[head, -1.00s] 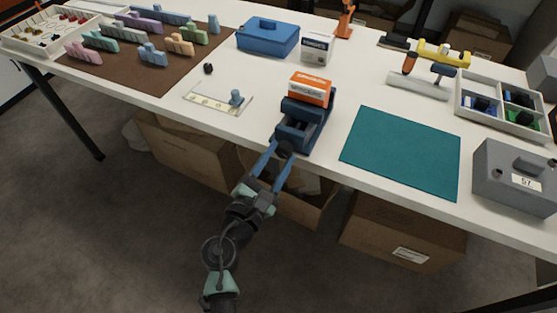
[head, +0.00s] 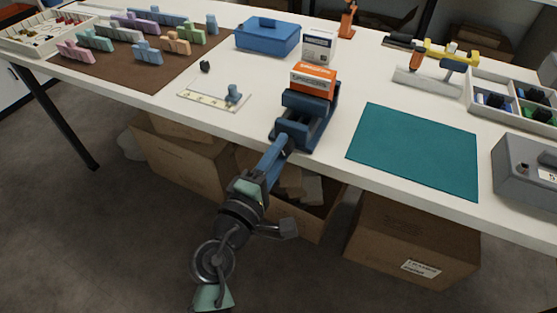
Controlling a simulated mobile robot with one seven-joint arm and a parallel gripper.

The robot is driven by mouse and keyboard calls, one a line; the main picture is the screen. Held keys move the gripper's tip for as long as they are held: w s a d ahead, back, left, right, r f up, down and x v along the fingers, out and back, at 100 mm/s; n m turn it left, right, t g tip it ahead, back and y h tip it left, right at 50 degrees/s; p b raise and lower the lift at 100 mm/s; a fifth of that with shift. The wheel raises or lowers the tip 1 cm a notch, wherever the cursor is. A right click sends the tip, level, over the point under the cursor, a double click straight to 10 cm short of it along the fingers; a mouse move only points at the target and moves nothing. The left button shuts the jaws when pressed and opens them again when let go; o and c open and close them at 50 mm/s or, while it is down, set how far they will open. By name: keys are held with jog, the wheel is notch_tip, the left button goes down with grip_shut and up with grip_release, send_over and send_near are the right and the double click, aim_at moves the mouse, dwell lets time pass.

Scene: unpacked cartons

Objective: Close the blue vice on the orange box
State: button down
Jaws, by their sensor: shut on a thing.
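The blue vice (head: 318,128) stands at the front edge of the white table. The orange box (head: 312,80), with a white label band, sits at the top of the vice by its jaws. I cannot tell whether both jaws touch it. My gripper (head: 281,143) is at the front end of the vice, low at the table edge. It is shut on the vice's handle, which the fingers mostly hide. The fingers show nearly edge-on, one behind the other.
A teal mat (head: 415,150) lies right of the vice, with a grey box (head: 525,172) beyond it. A white carton (head: 319,45) stands behind the orange box. A small plate with a blue peg (head: 213,97) lies to the left. Cardboard cartons (head: 412,235) stand under the table.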

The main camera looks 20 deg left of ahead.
jog(key=m+b, duration=0.4)
jog(key=m, duration=0.1)
jog(key=shift+f+m, duration=0.2)
jog(key=shift+m, duration=0.1)
jog(key=m+b, duration=1.1)
jog(key=m, duration=0.5)
jog(key=shift+r, duration=0.1)
jog(key=shift+c, duration=1.9)
grip_release()
jog(key=shift+r, duration=0.1)
